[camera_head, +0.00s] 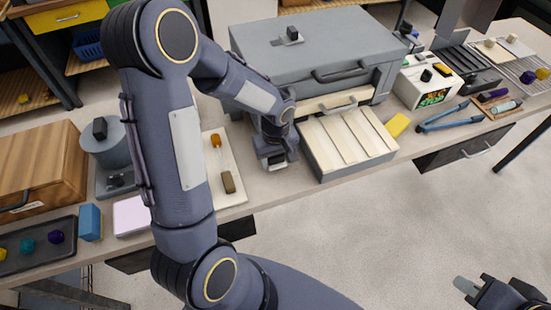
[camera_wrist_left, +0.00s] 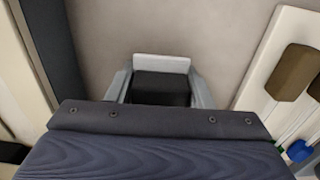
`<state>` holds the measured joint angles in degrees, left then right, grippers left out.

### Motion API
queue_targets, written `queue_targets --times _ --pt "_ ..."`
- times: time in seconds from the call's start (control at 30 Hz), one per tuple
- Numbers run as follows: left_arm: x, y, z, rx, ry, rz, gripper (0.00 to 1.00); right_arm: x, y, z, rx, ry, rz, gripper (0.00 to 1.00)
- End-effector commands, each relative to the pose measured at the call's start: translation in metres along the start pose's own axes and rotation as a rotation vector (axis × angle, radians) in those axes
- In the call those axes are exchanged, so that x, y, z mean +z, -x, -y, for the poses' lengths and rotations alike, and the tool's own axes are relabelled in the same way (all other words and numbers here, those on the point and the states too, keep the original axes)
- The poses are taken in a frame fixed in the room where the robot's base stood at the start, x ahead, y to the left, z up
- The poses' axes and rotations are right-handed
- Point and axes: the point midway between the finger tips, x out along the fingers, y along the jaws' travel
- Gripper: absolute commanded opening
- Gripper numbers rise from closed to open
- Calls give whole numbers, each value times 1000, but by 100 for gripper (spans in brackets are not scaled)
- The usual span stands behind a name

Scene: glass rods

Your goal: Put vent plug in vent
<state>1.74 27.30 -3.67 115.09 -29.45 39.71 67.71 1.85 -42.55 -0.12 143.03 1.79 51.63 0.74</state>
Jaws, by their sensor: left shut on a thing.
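My left gripper (camera_head: 277,164) is just above the table, in front of the grey furnace and left of its pulled-out drawer. In the left wrist view the gripper (camera_wrist_left: 160,88) is shut on a dark block with a pale end, apparently the vent plug (camera_wrist_left: 160,64). The plug is mostly hidden by the gripper in the head view. The grey furnace (camera_head: 275,55) has a small dark-knobbed fitting (camera_head: 291,36) on top; I cannot tell whether it is the vent. My right gripper (camera_head: 497,292) is open and empty over the floor at lower right.
The light slatted drawer (camera_head: 345,138) juts out right of my left gripper. A pale board (camera_head: 235,183) with handled rods lies left of it.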

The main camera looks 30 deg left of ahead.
Motion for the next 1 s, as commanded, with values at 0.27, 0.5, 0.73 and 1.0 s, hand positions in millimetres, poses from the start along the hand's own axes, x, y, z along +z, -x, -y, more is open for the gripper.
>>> queue_targets --times 0.27,0.5,0.73,1.0 --pt "0 -2 0 0 0 0 69 1 -3 -1 0 0 0 0" --pt "0 -2 0 0 0 0 69 1 -2 -1 0 0 0 0" --pt "-1 16 -1 4 1 -5 69 0 0 0 0 0 0 0" --pt "-1 75 -1 5 0 -6 69 0 0 0 0 0 0 0"
